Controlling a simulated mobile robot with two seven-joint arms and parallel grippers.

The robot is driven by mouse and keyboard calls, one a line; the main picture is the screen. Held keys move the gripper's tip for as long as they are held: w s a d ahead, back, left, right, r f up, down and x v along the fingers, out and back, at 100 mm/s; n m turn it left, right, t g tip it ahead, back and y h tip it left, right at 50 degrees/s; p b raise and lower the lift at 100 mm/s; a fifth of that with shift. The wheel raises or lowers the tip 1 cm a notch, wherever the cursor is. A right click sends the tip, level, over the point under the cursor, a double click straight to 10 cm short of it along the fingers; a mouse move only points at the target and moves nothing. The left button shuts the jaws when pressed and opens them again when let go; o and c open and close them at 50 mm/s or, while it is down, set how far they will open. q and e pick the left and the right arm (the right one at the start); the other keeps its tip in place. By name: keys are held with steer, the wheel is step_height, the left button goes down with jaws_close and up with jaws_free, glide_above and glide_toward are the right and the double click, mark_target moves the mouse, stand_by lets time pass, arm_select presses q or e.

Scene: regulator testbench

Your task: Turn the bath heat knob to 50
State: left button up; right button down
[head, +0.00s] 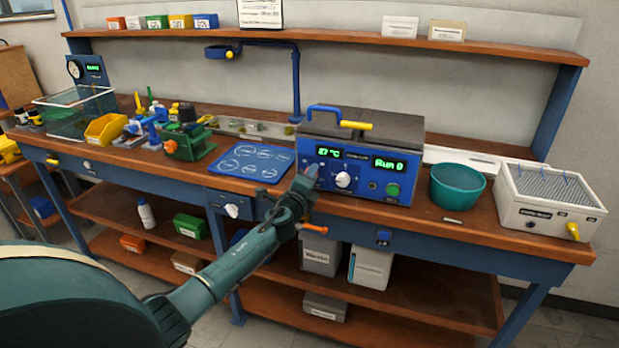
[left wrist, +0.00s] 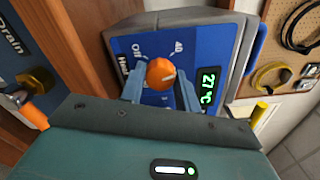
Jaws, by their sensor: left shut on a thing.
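The bath (head: 360,140) is a blue and grey box on the bench, with a green display reading 27 °C. In the left wrist view the orange heat knob (left wrist: 160,70) sits on its blue panel (left wrist: 205,50), with "Off" and "40" printed beside it. A pale mark on the knob points right in that picture, roughly toward the display side. My left gripper (head: 308,176) is at the panel's left end and hides the knob in the head view. In the left wrist view its two fingers (left wrist: 158,82) are shut on the knob from both sides. My right gripper is not in view.
A white knob (head: 343,180) and green button (head: 392,190) are on the same panel. A teal bowl (head: 457,186) stands right of the bath. A blue mat (head: 250,162) lies to its left. An orange handle (head: 312,228) sticks out below the bench edge near my arm.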

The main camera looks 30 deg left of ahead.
arm_select(q)
steer(key=m, duration=0.5)
steer(key=shift+m+p, duration=0.3)
steer(key=shift+p, duration=0.1)
steer(key=m+p, duration=0.1)
steer(key=m, duration=0.4)
steer(key=shift+m, duration=0.3)
steer(key=o, duration=1)
steer(key=shift+s, duration=0.1)
steer(key=p+v, duration=0.1)
steer(key=v, duration=1.2)
steer(key=shift+a, duration=0.15)
steer(key=shift+f, duration=0.1)
